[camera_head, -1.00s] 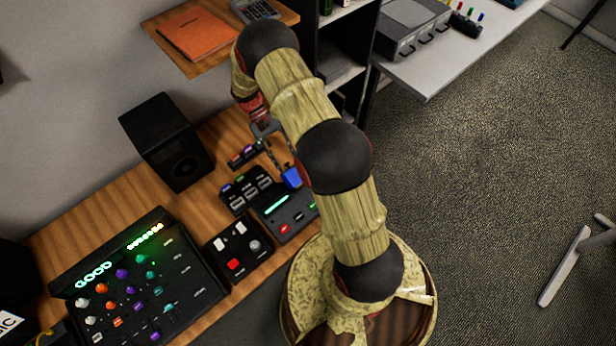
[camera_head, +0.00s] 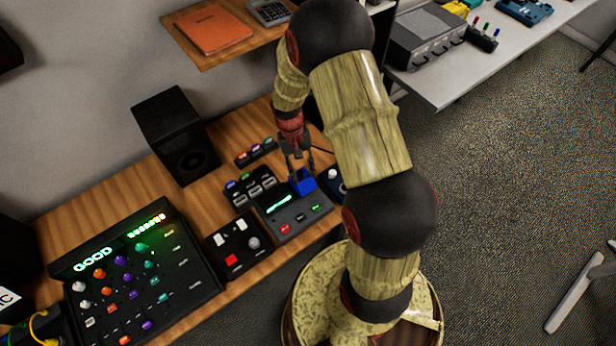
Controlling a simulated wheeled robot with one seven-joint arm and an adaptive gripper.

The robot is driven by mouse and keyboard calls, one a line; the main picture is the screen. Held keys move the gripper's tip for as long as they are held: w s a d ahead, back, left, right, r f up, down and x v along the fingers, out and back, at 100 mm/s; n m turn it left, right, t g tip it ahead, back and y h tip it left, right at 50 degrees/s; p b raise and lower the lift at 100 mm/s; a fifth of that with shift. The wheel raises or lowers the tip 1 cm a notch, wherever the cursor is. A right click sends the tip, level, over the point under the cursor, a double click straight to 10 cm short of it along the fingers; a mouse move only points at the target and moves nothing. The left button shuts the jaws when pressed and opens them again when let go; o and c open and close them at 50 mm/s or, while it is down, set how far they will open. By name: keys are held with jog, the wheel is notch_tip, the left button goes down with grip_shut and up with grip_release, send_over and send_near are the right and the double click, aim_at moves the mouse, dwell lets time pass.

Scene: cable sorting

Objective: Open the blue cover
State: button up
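The blue cover (camera_head: 303,184) is a small, bright blue box-like piece on the back right of a black control box (camera_head: 289,222) on the wooden desk. My gripper (camera_head: 299,168) points down just above and behind it, with two dark fingers spread apart and nothing seen between them. The fingertips are close to the cover's upper edge; I cannot tell whether they touch it. What lies under the cover is hidden, and how far it is tilted is too small to tell.
A black box with a white knob (camera_head: 333,180) sits right of the cover, partly behind my arm. Switch boxes (camera_head: 251,187), a button box (camera_head: 232,245), a large mixer panel (camera_head: 125,275) and a speaker (camera_head: 176,135) crowd the desk. A shelf (camera_head: 205,62) overhangs behind.

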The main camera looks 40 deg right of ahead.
jog(key=shift+s+d+f+t+b, duration=0.1)
jog(key=shift+s+f+t+b, duration=0.15)
jog(key=shift+s+t+b, duration=0.5)
jog(key=shift+s+f+t+b, duration=0.25)
jog(key=shift+s+t+b, duration=0.4)
jog(key=shift+b, duration=0.2)
jog(key=s+a+r, duration=0.2)
jog(key=s+r, duration=0.1)
jog(key=r, duration=0.5)
jog(key=s+a+r+n, duration=0.1)
jog(key=s+a+r, duration=0.2)
jog(key=r, duration=0.6)
jog(key=shift+s+r, duration=0.25)
jog(key=shift+s, duration=0.35)
jog(key=m, duration=0.1)
send_near(307, 185)
notch_tip(307, 185, down, 6)
jog(key=shift+r+b, duration=0.1)
jog(key=shift+b, duration=0.3)
